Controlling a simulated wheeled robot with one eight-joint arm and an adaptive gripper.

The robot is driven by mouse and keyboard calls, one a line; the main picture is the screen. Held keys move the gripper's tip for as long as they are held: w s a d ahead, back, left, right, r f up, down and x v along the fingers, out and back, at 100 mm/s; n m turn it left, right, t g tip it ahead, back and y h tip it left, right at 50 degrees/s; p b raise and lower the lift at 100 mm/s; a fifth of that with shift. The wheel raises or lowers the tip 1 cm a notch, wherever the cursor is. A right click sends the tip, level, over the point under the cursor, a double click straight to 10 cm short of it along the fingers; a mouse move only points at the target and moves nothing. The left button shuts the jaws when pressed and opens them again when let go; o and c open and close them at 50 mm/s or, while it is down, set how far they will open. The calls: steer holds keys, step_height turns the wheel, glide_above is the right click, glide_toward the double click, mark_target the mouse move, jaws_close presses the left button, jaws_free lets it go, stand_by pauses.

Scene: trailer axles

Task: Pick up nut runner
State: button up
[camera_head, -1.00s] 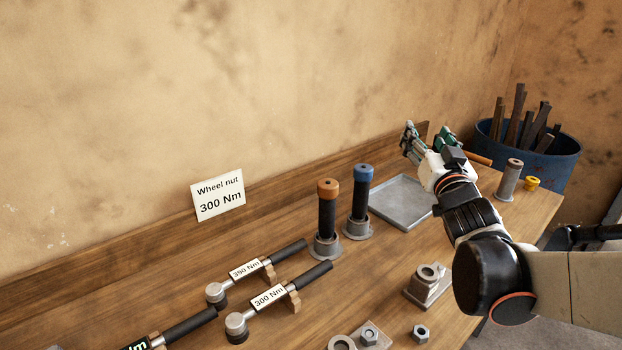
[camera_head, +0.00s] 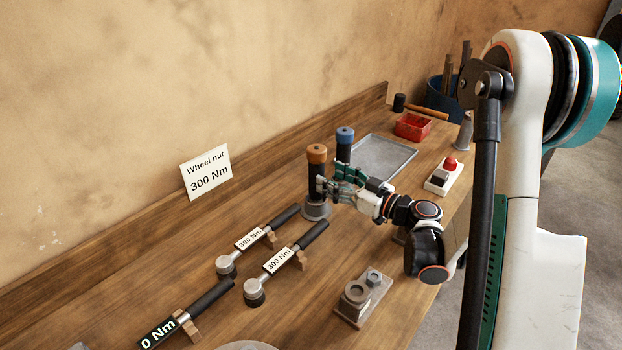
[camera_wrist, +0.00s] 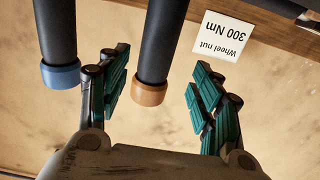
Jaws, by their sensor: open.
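Two upright tools with black handles stand in round grey bases on the bench; which one is called the nut runner is not marked. One has an orange cap (camera_head: 317,153), the other a blue cap (camera_head: 345,135). My gripper (camera_head: 328,188) is open at the orange-capped tool's handle. In the wrist view, which looks upside down, the orange-capped tool (camera_wrist: 155,55) stands between the open fingers (camera_wrist: 160,82), with visible gaps on both sides. The blue-capped tool (camera_wrist: 60,45) is outside the left finger. Part of the blue-capped tool's lower end is hidden by my gripper.
Torque wrenches labelled 390 Nm (camera_head: 250,239) and 300 Nm (camera_head: 279,260) lie on holders in front. A grey tray (camera_head: 388,152), red bin (camera_head: 413,126) and red-button box (camera_head: 444,177) are behind. A nut block (camera_head: 362,297) sits near the front edge. A "Wheel nut 300 Nm" card (camera_head: 206,172) leans at the back.

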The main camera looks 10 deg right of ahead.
mark_target(323, 171)
steer(key=b+x, duration=0.1)
steer(key=x, duration=0.2)
steer(key=b+x, duration=0.1)
steer(key=x, duration=0.2)
steer(key=shift+w, duration=0.4)
steer(key=shift+r, duration=0.1)
jaws_close()
